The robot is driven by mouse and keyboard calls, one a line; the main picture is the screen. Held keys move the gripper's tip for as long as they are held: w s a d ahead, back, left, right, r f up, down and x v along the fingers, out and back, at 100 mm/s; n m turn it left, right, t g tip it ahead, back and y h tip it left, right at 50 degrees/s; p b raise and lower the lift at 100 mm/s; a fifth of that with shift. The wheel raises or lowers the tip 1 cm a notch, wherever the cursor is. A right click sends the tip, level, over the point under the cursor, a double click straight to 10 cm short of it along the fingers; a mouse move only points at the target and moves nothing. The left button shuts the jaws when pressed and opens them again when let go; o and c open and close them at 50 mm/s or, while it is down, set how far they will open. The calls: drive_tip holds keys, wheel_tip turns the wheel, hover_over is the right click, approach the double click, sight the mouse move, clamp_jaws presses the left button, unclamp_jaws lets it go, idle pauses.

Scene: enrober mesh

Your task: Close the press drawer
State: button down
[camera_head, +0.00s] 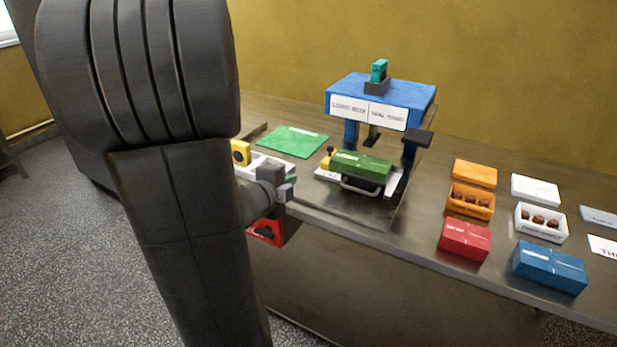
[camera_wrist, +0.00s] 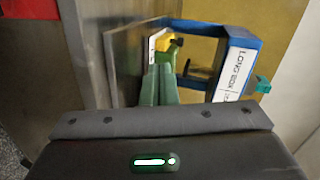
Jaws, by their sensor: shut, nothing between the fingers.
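The press (camera_head: 382,92) has a blue frame and a white front sign; its blue frame also shows in the wrist view (camera_wrist: 250,42). The press drawer (camera_head: 338,178) is a pale tray that sticks out in front of the legs. It carries a long green block (camera_head: 362,165) and has a metal bar handle (camera_head: 362,188) at the front. My gripper (camera_head: 288,192) is left of the handle and apart from it, near the bench's front edge. In the wrist view its green fingers (camera_wrist: 158,68) are together, with nothing seen between them.
A white piece with a yellow knob (camera_head: 241,152) lies behind my gripper, partly hidden by my arm. A green mat (camera_head: 293,141) lies farther back. A red box (camera_head: 465,240), a blue box (camera_head: 549,267) and chocolate boxes stand right. A red item (camera_head: 266,232) is below the bench edge.

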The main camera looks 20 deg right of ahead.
drive_tip(key=s+m, duration=0.1)
drive_tip(key=m, duration=0.1)
approach(323, 165)
drive_tip(key=shift+g, duration=0.3)
drive_tip(key=x, duration=0.5)
drive_tip(key=shift+w+d+f, duration=0.1)
drive_tip(key=shift+w+d, duration=0.1)
drive_tip(key=shift+w, duration=0.15)
drive_tip(key=shift+w+d, duration=0.25)
drive_tip(key=shift+w, duration=0.05)
